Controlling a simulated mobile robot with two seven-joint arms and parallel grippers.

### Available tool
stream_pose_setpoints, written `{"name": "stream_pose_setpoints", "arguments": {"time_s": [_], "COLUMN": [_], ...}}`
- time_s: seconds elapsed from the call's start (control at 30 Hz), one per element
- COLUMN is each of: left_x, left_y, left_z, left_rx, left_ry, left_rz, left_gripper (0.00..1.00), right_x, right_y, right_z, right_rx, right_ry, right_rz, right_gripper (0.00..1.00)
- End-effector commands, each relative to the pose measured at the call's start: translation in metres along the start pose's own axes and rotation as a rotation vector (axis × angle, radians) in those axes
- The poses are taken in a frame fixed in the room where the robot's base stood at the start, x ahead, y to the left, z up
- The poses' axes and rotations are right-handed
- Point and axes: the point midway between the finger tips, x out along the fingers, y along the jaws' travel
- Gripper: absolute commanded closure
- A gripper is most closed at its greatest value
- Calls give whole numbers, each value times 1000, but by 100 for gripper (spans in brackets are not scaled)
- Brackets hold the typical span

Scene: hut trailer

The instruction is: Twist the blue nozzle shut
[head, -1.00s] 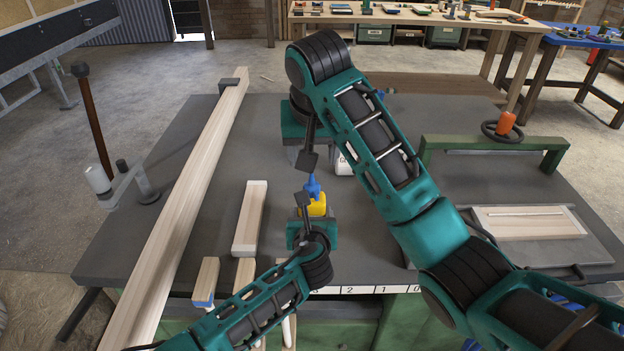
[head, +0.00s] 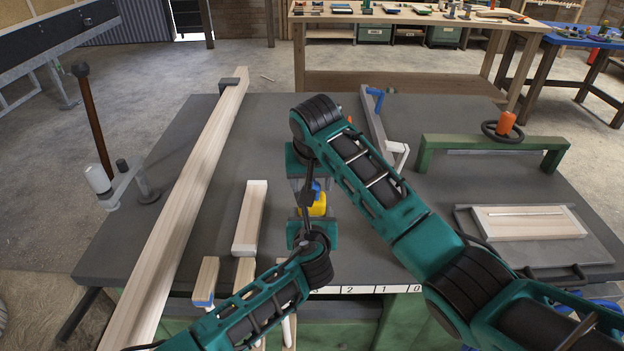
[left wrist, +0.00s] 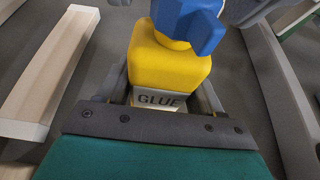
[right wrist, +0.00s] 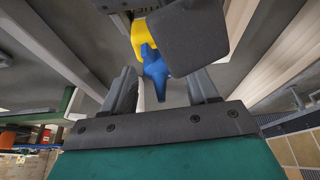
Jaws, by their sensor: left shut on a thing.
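The yellow glue bottle (head: 318,207) is upright above the table's middle, with its blue nozzle (head: 316,187) on top. The left wrist view shows the yellow body (left wrist: 165,70), its GLUE label and the blue nozzle (left wrist: 190,22). My left gripper (left wrist: 168,95) is shut on the bottle's lower part. My right gripper (right wrist: 165,88) is open, pointing toward the bottle from the far side. In the right wrist view the blue nozzle (right wrist: 154,68) lies between its fingers' lines, and I see no contact. A dark block hides part of the bottle there.
A long timber beam (head: 190,180) lies along the table's left, with a shorter wood block (head: 250,218) nearer the bottle. A grey clamp with a blue handle (head: 374,100) lies behind my right arm. A green frame (head: 490,146) and wood panel (head: 528,222) are at right.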

Motion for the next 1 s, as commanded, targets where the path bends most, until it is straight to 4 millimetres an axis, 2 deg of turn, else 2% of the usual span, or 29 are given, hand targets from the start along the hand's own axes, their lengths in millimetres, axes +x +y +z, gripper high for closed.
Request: {"name": "stream_pose_setpoints", "arguments": {"time_s": [0.07,0.57,0.73,1.0], "left_x": [0,0,0,0], "left_y": [0,0,0,0], "left_z": [2,2,2,1], "left_rx": [-1,0,0,0], "left_ry": [-3,-3,-3,-3], "left_rz": [-1,-1,-1,-1], "left_gripper": [85,85,85,85], "right_x": [0,-1,-1,-1], "right_y": [0,0,-1,-2], "right_z": [0,0,0,0], "right_rx": [0,0,53,309], "right_ry": [0,0,-1,-2], "right_rz": [0,-1,20,127], "right_gripper": [50,97,97,97]}}
